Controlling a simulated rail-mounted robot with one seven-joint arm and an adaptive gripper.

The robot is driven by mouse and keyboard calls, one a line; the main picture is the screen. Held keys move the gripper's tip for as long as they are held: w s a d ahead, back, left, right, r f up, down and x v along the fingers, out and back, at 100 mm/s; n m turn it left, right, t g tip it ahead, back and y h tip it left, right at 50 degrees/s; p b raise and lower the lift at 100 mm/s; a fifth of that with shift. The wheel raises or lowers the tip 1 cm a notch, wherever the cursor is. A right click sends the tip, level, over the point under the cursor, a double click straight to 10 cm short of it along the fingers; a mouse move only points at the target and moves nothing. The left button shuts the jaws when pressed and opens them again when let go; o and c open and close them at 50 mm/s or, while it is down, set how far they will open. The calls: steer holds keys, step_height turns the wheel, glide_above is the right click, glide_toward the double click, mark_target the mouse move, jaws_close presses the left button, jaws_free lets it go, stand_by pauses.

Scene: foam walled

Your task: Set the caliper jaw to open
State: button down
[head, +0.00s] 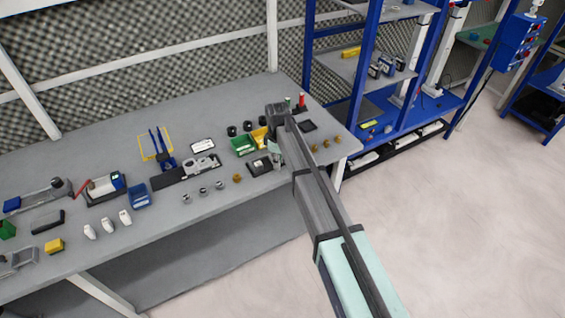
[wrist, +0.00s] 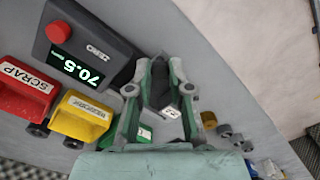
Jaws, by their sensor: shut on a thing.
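A dark grey gauge body (wrist: 84,55) with a red knob and a lit green display reading 70.5 lies at the upper left of the wrist view. I take it to be the caliper. My gripper (wrist: 165,72) is right of the display, shut on a dark piece (wrist: 161,92) with a small white label. This piece may be the caliper jaw; whether it joins the gauge body is hidden by the fingers. In the head view my gripper (head: 277,150) is low over the bench's right part, and my arm hides much of the spot.
A red SCRAP bin (wrist: 25,90) and a yellow bin (wrist: 80,117) stand close left of the fingers. A green bin (head: 243,146) is left of my gripper in the head view. Small brass parts (head: 326,143) lie to the right on the grey bench (head: 228,222).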

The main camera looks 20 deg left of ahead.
steer(key=c, duration=1.1)
jaws_free()
steer(key=shift+w+d, duration=0.2)
steer(key=shift+w, duration=0.05)
steer(key=shift+o, duration=0.2)
steer(key=shift+s+r, duration=0.1)
steer(key=shift+r, duration=0.05)
step_height(320, 180, up, 12)
